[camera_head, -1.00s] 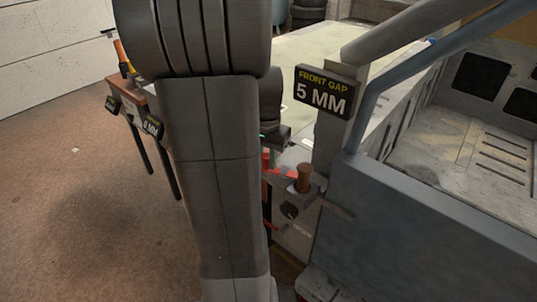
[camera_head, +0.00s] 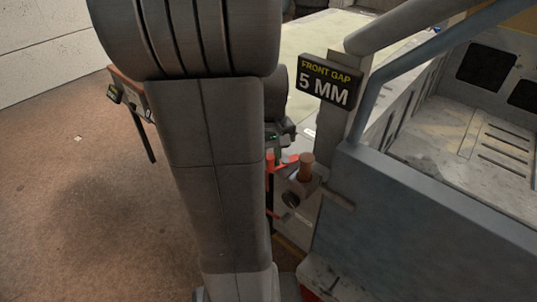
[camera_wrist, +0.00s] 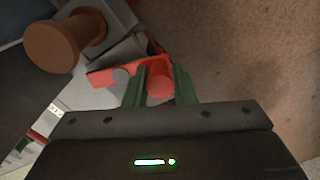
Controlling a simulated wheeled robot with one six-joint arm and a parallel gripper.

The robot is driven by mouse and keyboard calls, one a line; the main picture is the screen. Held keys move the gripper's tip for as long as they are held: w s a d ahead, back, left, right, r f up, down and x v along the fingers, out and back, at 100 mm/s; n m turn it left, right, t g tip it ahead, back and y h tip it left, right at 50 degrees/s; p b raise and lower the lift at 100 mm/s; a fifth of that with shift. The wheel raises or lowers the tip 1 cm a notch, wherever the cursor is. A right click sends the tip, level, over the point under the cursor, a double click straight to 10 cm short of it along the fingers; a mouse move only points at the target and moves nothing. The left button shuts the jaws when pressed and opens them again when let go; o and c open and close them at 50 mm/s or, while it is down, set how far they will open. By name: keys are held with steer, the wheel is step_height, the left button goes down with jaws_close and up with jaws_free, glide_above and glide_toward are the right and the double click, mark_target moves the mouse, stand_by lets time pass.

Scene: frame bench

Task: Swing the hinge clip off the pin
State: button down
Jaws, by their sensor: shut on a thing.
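The red hinge clip (camera_wrist: 120,72) shows in the wrist view with its upright red grip (camera_wrist: 160,82) between the green fingers of my gripper (camera_wrist: 158,88), which is shut on it. A brown round-headed pin (camera_wrist: 55,45) stands on a grey bracket to the left of the clip, with a visible gap between them in that view. A small grey round part sits against the clip's arm. In the head view the clip (camera_head: 286,161) shows behind and left of the brown pin (camera_head: 306,168), and the gripper is mostly hidden behind my arm.
A sign (camera_head: 326,84) reading FRONT GAP 5 MM hangs above the pin on a grey post. A blue-grey frame wall (camera_head: 420,215) stands close on the right. A brown stand (camera_head: 126,88) is at the left. Brown floor (camera_head: 80,200) is open at the left.

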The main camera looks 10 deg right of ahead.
steer(key=shift+s+d+n, duration=0.15)
steer(key=shift+s+n, duration=0.1)
steer(key=shift+n, duration=0.45)
steer(key=c, duration=2.2)
jaws_free()
steer(key=c, duration=1.5)
jaws_free()
steer(key=shift+s, duration=0.1)
step_height(320, 180, up, 14)
